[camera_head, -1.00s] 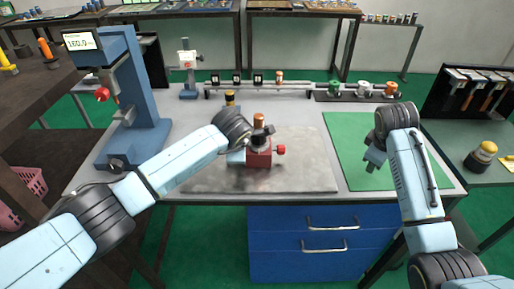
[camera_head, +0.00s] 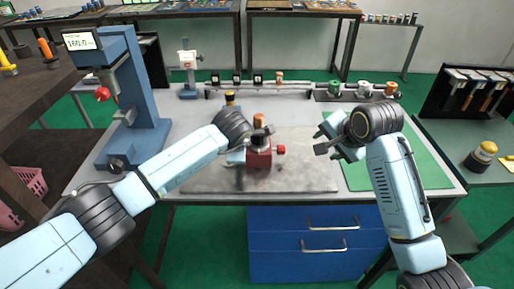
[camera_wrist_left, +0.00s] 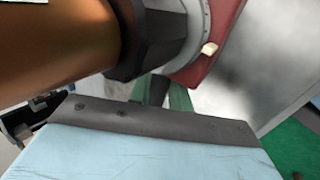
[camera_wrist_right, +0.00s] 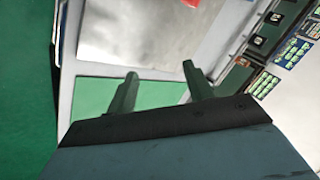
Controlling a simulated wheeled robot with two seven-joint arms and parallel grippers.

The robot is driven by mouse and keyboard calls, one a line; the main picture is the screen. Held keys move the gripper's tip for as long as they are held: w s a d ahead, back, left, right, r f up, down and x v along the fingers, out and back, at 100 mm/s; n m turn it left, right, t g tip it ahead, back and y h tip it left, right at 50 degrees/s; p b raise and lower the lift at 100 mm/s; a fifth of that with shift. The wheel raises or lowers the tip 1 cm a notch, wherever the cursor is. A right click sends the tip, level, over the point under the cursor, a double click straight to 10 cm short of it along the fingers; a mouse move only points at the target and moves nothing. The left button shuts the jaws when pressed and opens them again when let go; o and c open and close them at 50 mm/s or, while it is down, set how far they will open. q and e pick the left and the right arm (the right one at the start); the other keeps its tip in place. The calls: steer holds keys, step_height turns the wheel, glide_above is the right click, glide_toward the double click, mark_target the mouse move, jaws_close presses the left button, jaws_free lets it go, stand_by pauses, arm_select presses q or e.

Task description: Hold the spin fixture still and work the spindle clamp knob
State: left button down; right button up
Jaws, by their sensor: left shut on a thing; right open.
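The spin fixture has a red base (camera_head: 259,160), a dark collar and a copper-coloured cylinder (camera_head: 259,121) standing upright on top. It sits on the grey metal plate. A red knob (camera_head: 281,149) sticks out of its right side. My left gripper (camera_head: 246,150) is shut at the fixture's left side; in the left wrist view its fingers (camera_wrist_left: 167,95) are at the dark collar (camera_wrist_left: 158,40), largely hidden by it, beside the copper cylinder (camera_wrist_left: 60,45). My right gripper (camera_head: 325,140) is open and empty, right of the knob and apart from it. Its two fingers (camera_wrist_right: 160,92) show spread in the right wrist view.
The grey plate (camera_head: 310,178) is clear around the fixture. A green mat (camera_head: 425,170) lies right of it. A blue press (camera_head: 140,120) stands at the left. A rail with several small parts (camera_head: 300,86) runs along the back of the bench.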

mark_target(283, 149)
arm_select(q)
steer(key=shift+f, duration=0.1)
arm_select(e)
steer(key=s+a+r+m+y, duration=0.2)
steer(key=a+r+m, duration=0.1)
steer(key=a+m, duration=0.35)
steer(key=shift+m, duration=0.45)
steer(key=shift+x, duration=5.95)
steer(key=shift+w, duration=0.1)
steer(key=shift+c, duration=0.4)
steer(key=c, duration=0.9)
steer(key=shift+t, duration=0.4)
steer(key=shift+c, duration=0.2)
steer(key=shift+y, duration=0.3)
steer(key=o, duration=1)
steer(key=shift+t, duration=0.3)
